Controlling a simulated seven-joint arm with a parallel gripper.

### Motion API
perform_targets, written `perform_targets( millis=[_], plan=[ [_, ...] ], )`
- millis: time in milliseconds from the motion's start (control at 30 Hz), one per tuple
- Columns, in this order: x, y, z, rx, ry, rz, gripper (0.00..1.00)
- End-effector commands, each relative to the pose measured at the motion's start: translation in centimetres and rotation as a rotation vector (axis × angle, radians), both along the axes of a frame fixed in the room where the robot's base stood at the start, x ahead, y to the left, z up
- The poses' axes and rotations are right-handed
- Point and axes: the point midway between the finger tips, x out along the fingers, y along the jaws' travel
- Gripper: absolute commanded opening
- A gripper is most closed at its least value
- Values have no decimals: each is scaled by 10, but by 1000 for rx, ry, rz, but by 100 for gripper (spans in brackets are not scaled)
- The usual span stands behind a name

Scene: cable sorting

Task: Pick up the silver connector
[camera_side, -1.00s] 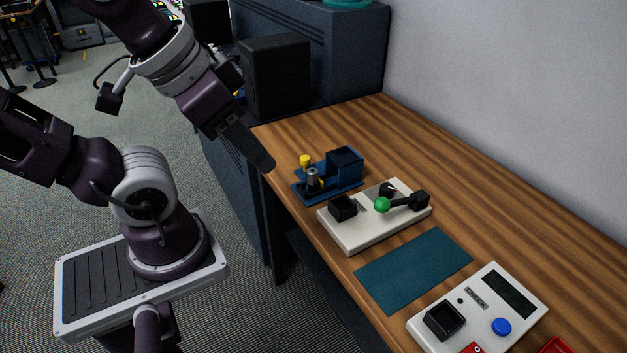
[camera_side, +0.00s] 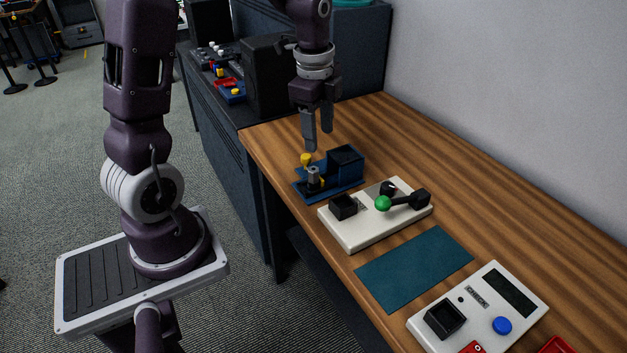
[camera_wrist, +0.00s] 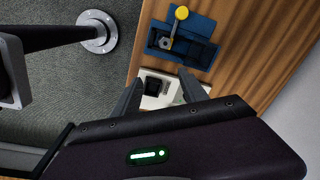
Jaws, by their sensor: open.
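The silver connector (camera_side: 313,177) stands on the left part of a blue fixture (camera_side: 345,185), beside a yellow-topped piece (camera_side: 306,160). In the wrist view a small grey part that looks like the connector (camera_wrist: 166,42) shows beside the yellow top (camera_wrist: 181,13), on the blue fixture (camera_wrist: 205,27). My gripper (camera_side: 318,140) points down above the back of the fixture, its fingers apart and nothing between them. In the side view its fingertips are above the connector and apart from it. In the wrist view both fingers (camera_wrist: 161,78) reach up from below, short of the connector.
A white block (camera_side: 365,233) with a black socket (camera_side: 342,207) and a green-knobbed lever (camera_side: 383,204) is close in front of the fixture. A teal mat (camera_side: 415,268) and a white CHECK box (camera_side: 470,335) lie further along. The wooden table (camera_side: 480,195) is clear towards the wall.

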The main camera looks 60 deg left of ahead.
Motion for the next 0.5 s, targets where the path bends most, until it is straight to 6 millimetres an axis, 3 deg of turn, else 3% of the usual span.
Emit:
perform_targets(
  millis=[33, 167, 500],
  plan=[
    [6, 16, -23, -10, 41, -71, 51],
    [15, 40, -60, -26, 90, -230, 51],
    [13, 45, -114, -33, 104, -276, 51]
  ],
)
